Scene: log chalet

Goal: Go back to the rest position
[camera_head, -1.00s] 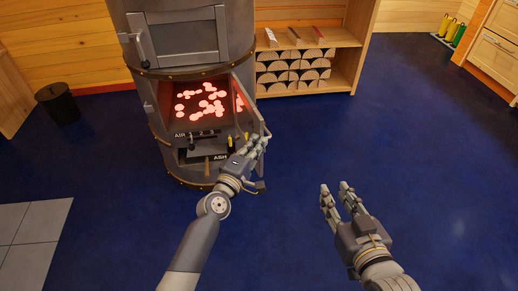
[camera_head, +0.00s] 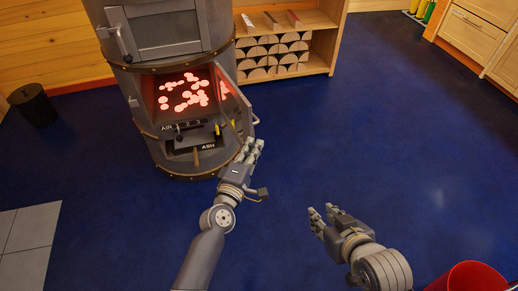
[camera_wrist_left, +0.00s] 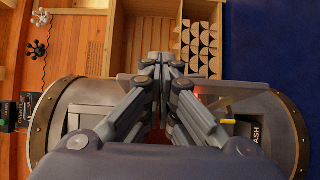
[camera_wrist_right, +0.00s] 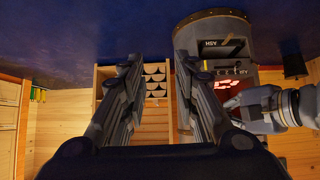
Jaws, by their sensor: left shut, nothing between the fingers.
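My left gripper (camera_head: 252,149) is shut and empty in the head view, in front of the stove's open lower door. In the left wrist view its fingertips (camera_wrist_left: 161,60) meet, with the stove body behind them. My right gripper (camera_head: 322,217) is over the bare blue floor, to the right of the left one. In the right wrist view its two fingers (camera_wrist_right: 155,70) stand wide apart with nothing between them. The grey stove (camera_head: 165,85) has glowing coals (camera_head: 184,94) in its opening. The open door (camera_head: 236,108) is partly behind the left gripper.
A wooden shelf (camera_head: 318,62) with split logs stands behind the stove. A black bin (camera_head: 34,107) is at the far left. A red container (camera_head: 470,278) is at the bottom right. Wooden cabinets (camera_head: 478,35) stand at the upper right. The blue floor between is clear.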

